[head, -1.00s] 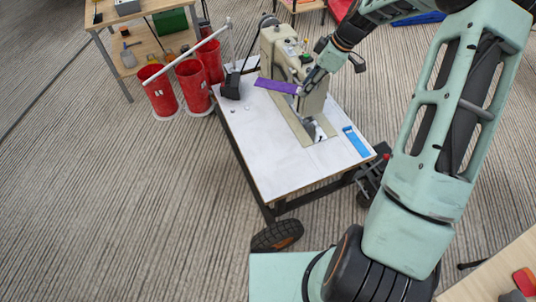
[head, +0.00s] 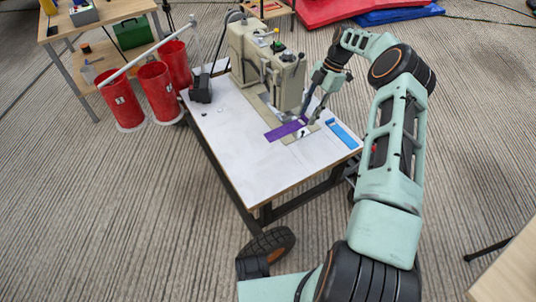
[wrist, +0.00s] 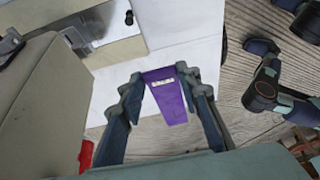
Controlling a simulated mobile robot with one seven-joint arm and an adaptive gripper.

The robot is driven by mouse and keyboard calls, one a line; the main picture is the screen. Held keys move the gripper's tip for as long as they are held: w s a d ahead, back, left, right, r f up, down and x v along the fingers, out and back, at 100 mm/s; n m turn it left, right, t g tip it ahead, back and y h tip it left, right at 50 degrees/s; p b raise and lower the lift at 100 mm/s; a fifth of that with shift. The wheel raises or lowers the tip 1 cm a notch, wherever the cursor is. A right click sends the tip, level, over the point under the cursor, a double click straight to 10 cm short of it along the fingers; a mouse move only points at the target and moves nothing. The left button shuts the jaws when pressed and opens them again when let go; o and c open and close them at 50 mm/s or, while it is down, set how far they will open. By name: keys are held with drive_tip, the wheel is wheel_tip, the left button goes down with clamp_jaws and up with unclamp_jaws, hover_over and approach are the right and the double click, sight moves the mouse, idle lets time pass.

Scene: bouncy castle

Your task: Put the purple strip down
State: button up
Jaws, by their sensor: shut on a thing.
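The purple strip (head: 284,131) is held flat, low over or on the white tabletop in front of the sewing machine; I cannot tell whether it touches. My gripper (head: 307,117) is shut on its right end. In the wrist view the purple strip (wrist: 170,104) lies between the two fingers of my gripper (wrist: 163,77), with a small pale label near the tips. A blue strip (head: 344,134) lies on the white tabletop (head: 250,168), right of the purple one.
The beige sewing machine (head: 262,62) stands at the back of the table, close to my gripper. A black box-like object (head: 201,93) sits at the left edge. Red buckets (head: 158,88) with a white pole across them stand left. The tabletop's front is clear.

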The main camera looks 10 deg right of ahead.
drive_tip(key=s+a+f, duration=0.1)
drive_tip(key=a, duration=0.1)
drive_tip(key=s+a+f+b, duration=0.1)
drive_tip(key=s+a, duration=0.1)
drive_tip(key=s+a+f, duration=0.1)
drive_tip(key=shift+s+a+f+b, duration=0.2)
drive_tip(key=shift+s+a+b, duration=0.1)
drive_tip(key=shift+s+a, duration=0.1)
drive_tip(key=b, duration=0.2)
approach(279, 164)
drive_tip(key=shift+a+f, duration=0.6)
drive_tip(key=shift+s+a+f, duration=0.2)
drive_tip(key=shift+a+f, duration=0.05)
drive_tip(key=shift+f, duration=0.1)
drive_tip(key=f, duration=0.3)
drive_tip(key=shift+s+a+f+b, duration=0.15)
drive_tip(key=shift+a+f+b, duration=0.1)
drive_tip(key=shift+f+b, duration=0.15)
drive_tip(key=shift+r, duration=0.1)
drive_tip(key=o, duration=0.9)
drive_tip(key=shift+o, duration=0.2)
